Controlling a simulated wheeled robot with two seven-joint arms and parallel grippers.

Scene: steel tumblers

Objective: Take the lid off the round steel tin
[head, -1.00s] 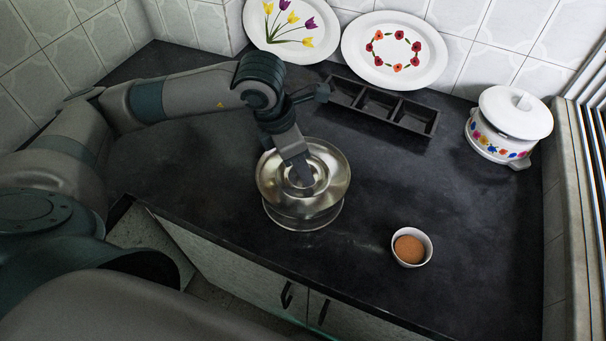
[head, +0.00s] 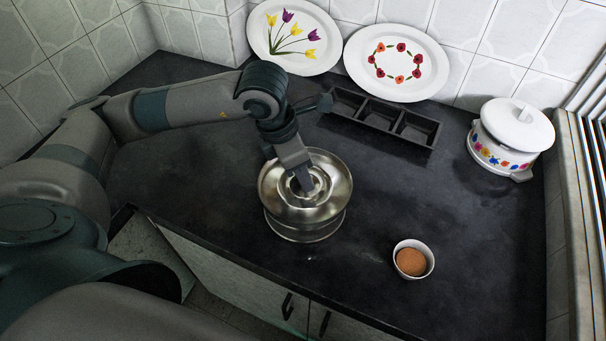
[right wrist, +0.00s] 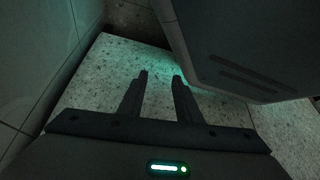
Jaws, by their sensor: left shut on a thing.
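The round steel tin (head: 306,238) stands on the dark counter in the middle of the head view. Its shiny steel lid (head: 335,190) is over it and hides most of it. I cannot tell whether the lid rests on the rim or is just clear of it. My left gripper (head: 304,186) points down from above and is shut on the lid at its middle, where the fingers hide the grip. My right gripper (right wrist: 160,77) shows only in the right wrist view, empty, with its fingers apart, over a speckled floor.
A small white bowl of orange-brown contents (head: 412,261) stands right of the tin. A dark three-part tray (head: 381,127) lies behind, with two flowered plates (head: 396,88) leaning on the wall. A white lidded pot (head: 511,135) is at the right. The counter between is clear.

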